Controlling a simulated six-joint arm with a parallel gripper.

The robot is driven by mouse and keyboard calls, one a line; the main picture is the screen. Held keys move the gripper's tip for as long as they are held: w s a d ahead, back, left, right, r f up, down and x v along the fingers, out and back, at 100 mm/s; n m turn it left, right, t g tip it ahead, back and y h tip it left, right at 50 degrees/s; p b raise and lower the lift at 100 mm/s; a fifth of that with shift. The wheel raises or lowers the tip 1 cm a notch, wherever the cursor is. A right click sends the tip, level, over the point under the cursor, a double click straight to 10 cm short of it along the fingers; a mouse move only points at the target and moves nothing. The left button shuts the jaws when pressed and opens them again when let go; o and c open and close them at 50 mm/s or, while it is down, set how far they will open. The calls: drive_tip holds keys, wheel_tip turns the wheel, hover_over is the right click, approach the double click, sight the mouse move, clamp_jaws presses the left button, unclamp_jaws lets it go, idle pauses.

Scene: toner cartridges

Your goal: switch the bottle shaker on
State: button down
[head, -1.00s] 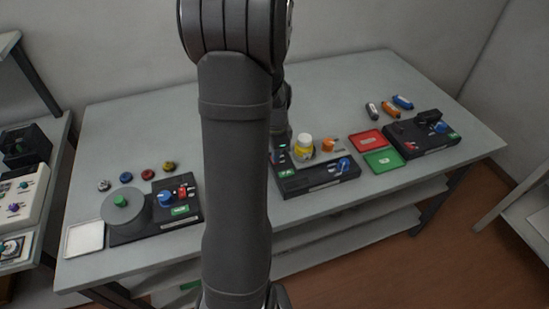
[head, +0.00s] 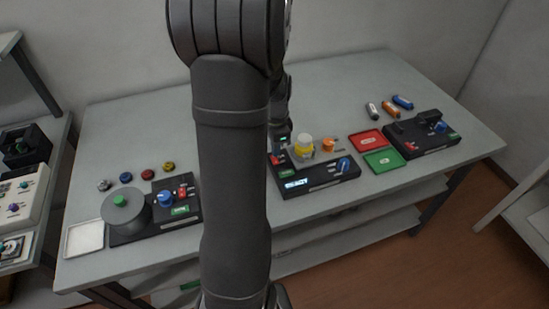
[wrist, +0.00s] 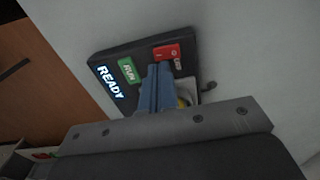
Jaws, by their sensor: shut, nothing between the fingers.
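The bottle shaker (head: 318,179) is the dark box at the middle of the table. Its display is lit, and in the wrist view the display (wrist: 110,83) reads READY. Beside it are a green RUN button (wrist: 130,71) and a red switch (wrist: 167,52). A yellow bottle with a pale cap (head: 304,147) stands on the shaker; in the wrist view my fingers mostly hide it. My gripper (wrist: 160,67) is shut and empty, its tips over the panel just by the red switch. I cannot tell whether they touch it. In the head view my arm hides the fingers.
A dark device with a round grey drum (head: 126,212) stands at the left, by a white tray (head: 84,239). Red (head: 367,140) and green (head: 383,161) trays and another dark device (head: 422,138) are at the right. The table's back middle is clear.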

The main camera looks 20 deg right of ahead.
wheel_tip(320, 180, up, 4)
drive_tip(key=shift+f, duration=0.1)
idle(0.4)
wheel_tip(320, 180, down, 7)
idle(0.6)
drive_tip(key=w+r+g, duration=0.1)
drive_tip(key=w+r, duration=0.1)
drive_tip(key=r, duration=0.8)
drive_tip(key=w+r, duration=0.3)
drive_tip(key=r, duration=0.7)
drive_tip(key=shift+w+r+g, duration=0.15)
drive_tip(key=shift+w+g, duration=0.05)
drive_tip(key=shift+g, duration=0.2)
